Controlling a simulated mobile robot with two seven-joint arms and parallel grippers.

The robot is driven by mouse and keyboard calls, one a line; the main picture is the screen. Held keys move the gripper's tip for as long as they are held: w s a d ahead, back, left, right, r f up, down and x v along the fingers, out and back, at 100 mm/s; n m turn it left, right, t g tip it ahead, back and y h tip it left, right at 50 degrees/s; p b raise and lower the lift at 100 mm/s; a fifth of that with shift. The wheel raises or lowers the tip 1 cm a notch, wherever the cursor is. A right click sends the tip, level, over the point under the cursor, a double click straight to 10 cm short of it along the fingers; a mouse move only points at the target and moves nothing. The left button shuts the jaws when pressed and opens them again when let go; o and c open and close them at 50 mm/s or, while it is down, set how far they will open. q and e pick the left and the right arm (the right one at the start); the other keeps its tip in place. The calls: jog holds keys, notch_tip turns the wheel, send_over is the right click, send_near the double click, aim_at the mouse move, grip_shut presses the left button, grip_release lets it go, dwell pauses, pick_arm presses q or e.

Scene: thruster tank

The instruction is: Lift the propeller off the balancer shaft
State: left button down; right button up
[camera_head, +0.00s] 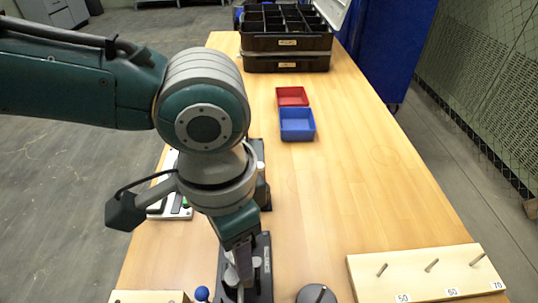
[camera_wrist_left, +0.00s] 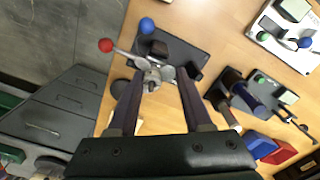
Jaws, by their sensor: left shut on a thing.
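The propeller (camera_wrist_left: 154,76) is a small grey bladed part between the two fingers of my left gripper (camera_wrist_left: 151,82) in the left wrist view. The gripper is shut on it. The balancer (camera_wrist_left: 180,48) is a dark base right by the propeller. In the head view the balancer (camera_head: 263,262) stands at the near edge of the table, and my left gripper (camera_head: 240,266) points down at it and hides much of the propeller. I cannot tell whether the propeller still sits on the shaft. My right gripper is in neither view.
A wooden peg board (camera_head: 425,275) with upright pins stands at the near right, with a dark round part (camera_head: 317,294) left of it. A blue bin (camera_head: 297,124), a red bin (camera_head: 292,96) and a black organiser (camera_head: 287,62) stand farther back. The table's right middle is clear.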

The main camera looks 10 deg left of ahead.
pick_arm(q)
notch_tip(320, 180, up, 20)
jog(key=p, duration=0.3)
dwell(0.3)
jog(key=shift+f, duration=0.1)
